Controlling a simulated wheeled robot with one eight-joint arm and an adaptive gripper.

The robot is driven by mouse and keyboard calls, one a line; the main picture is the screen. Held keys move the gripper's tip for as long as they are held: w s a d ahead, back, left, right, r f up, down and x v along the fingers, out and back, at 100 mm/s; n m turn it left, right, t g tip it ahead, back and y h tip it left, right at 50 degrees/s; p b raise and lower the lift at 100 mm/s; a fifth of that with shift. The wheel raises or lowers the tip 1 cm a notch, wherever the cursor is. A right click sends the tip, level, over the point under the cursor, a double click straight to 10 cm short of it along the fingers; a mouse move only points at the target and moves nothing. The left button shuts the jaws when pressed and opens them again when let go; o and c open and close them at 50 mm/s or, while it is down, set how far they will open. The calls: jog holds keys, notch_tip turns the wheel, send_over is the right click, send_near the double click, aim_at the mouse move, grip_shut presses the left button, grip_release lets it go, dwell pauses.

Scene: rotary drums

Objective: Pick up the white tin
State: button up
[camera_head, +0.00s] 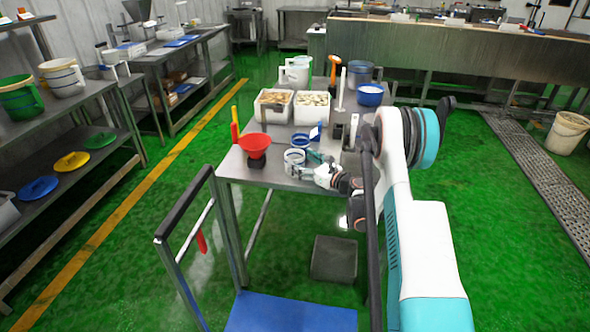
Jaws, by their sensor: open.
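The white tin (293,157) stands near the front edge of a metal table (233,166). It looks like a small round white can with a grey-blue top. My gripper (305,164) reaches in from the right, low over the table. It is open, with its fingers close to the right side of the tin. I cannot tell whether they touch it or how far they reach around it. My gripper hides part of the tin's lower right side.
A red funnel (254,144) stands just left of the tin. A blue-rimmed container (300,140) is right behind it. Two white bins (273,120) with contents stand farther back. A blue trolley deck (290,313) with an upright handle frame (184,208) is in front.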

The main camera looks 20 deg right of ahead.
aim_at(288, 154)
jog(key=b+x, duration=0.1)
jog(key=x, duration=0.2)
jog(key=shift+w+a+f, duration=0.2)
jog(key=shift+w+a, duration=0.1)
jog(key=shift+w, duration=0.05)
jog(key=shift+w+a+r+b, duration=0.1)
jog(key=shift+w+b, duration=0.2)
jog(key=shift+w, duration=0.05)
jog(key=c, duration=1.3)
jog(key=shift+r, duration=0.1)
